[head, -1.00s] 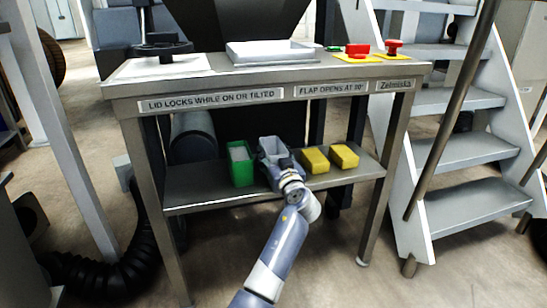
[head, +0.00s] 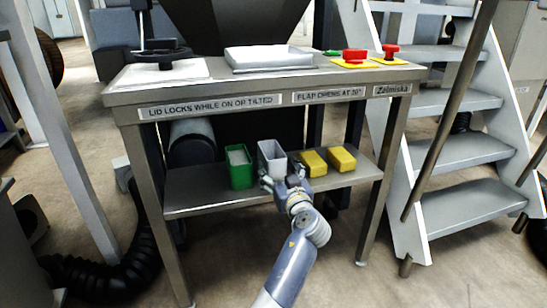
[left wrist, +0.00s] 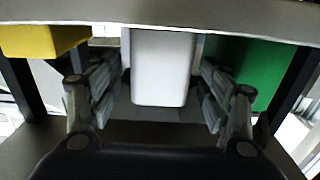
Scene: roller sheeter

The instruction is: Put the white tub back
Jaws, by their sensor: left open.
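The white tub (head: 272,160) stands upright on the lower shelf of the steel table, between a green tub (head: 240,168) and a yellow block (head: 313,163). My left gripper (head: 284,182) is open, low in front of the white tub and apart from it or only just beside it; the exact gap is hard to tell. In the left wrist view the white tub (left wrist: 162,68) shows ahead, between the two spread fingers of the left gripper (left wrist: 162,85), with clear gaps on both sides. My right gripper is not in view.
The tabletop above carries a shallow white tray (head: 268,58), a black handwheel (head: 163,52) and red controls (head: 355,56). Grey steps (head: 470,150) stand at the right. The shelf's right end is clear.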

